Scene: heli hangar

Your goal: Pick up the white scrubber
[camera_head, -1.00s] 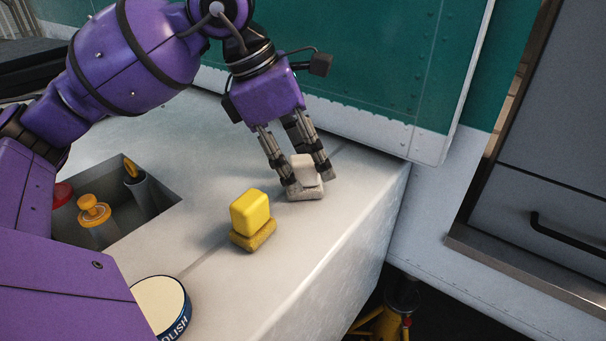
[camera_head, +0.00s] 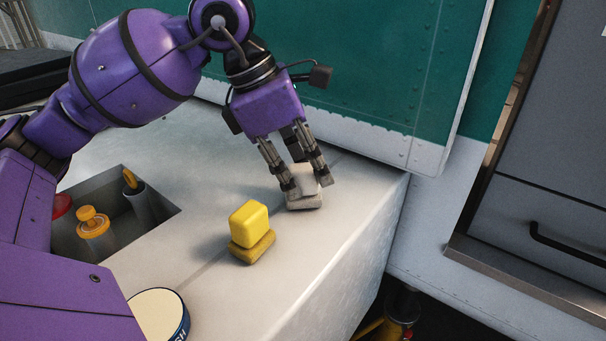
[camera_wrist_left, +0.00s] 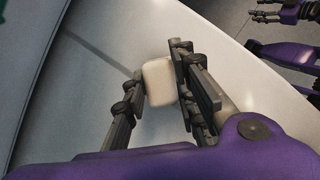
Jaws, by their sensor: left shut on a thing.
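The white scrubber (camera_head: 304,202) has a pale block on top and a greyish pad below. It is near the far right end of the light counter. My left gripper (camera_head: 305,188) points down over it, shut on the pale block with a finger on each side. The pad appears at or very near the counter surface; I cannot tell whether it touches. In the left wrist view the pale block (camera_wrist_left: 159,82) shows between the two fingers (camera_wrist_left: 158,100). My right gripper (camera_wrist_left: 267,11) shows small at the top right of that view; its jaw state is unclear.
A yellow scrubber (camera_head: 250,226) stands nearby, to the left and nearer. A recessed bin (camera_head: 158,219) holds orange-topped and red items. A round polish tin (camera_head: 160,312) is at the front. A green-and-white panel (camera_head: 400,100) rises behind the counter (camera_head: 310,270).

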